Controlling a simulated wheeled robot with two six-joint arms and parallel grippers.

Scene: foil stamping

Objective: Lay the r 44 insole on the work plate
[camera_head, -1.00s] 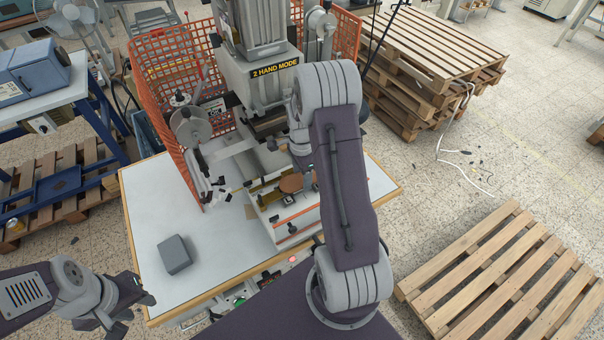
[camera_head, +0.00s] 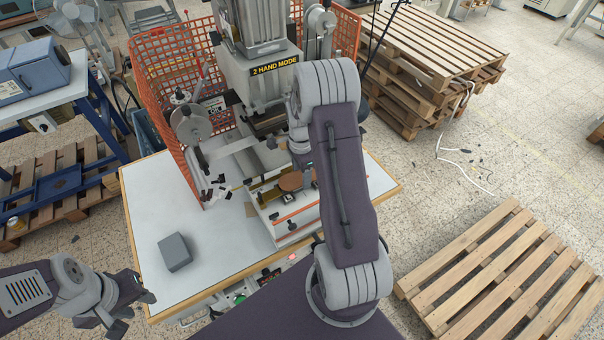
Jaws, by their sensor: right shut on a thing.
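A brown insole piece (camera_head: 291,181) shows at the press, over the work plate (camera_head: 268,196), just left of my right arm. I cannot tell whether it touches the plate. My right gripper (camera_head: 309,178) is at the insole's right end and shut on it; my own arm hides most of the gripper. My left gripper (camera_head: 134,312) is at the lower left, off the table's front left corner, with its fingers apart and empty. No marking such as R 44 can be read on the insole.
The press (camera_head: 260,80) stands at the back of the white table (camera_head: 150,215), with an orange mesh guard (camera_head: 165,75) around it. A grey box (camera_head: 175,252) sits on the table's left part. The table around the box is clear. Wooden pallets (camera_head: 510,270) lie to the right.

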